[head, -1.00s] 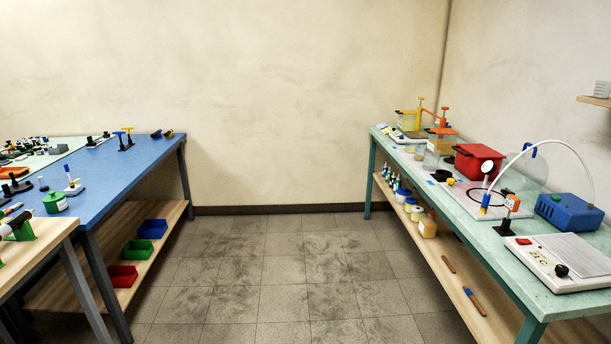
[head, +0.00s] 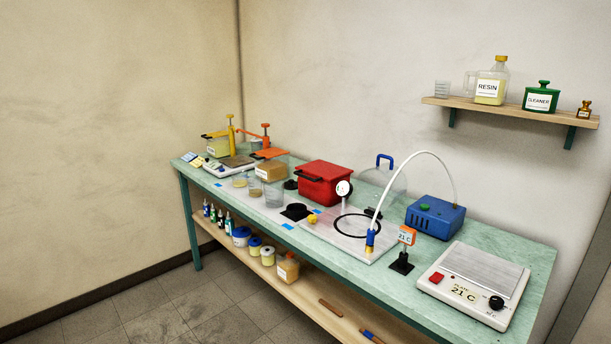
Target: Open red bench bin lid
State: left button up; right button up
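The red bench bin (head: 325,186) stands on the pale green bench (head: 520,254), toward the back and near the wall, in the middle of the head view. It is a red box with its lid down on top. A dark handle shows at its left front edge. Neither of my grippers is in view.
A white vacuum plate with a black ring (head: 357,228), a gauge and a hose lies in front of the bin. A blue pump (head: 435,217) and a hot plate (head: 472,285) stand to the right. Clear cups (head: 274,193) stand to the left. The floor (head: 150,308) before the bench is clear.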

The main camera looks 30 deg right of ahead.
aim_at(323, 170)
jog(key=i+j+z, duration=0.2)
jog(key=z, duration=0.3)
jog(key=i+j+z, duration=0.55)
jog(key=j+z, duration=0.15)
jog(key=z, duration=0.25)
jog(key=i+j+z, duration=0.1)
jog(key=j+z, duration=0.4)
jog(key=l, duration=0.05)
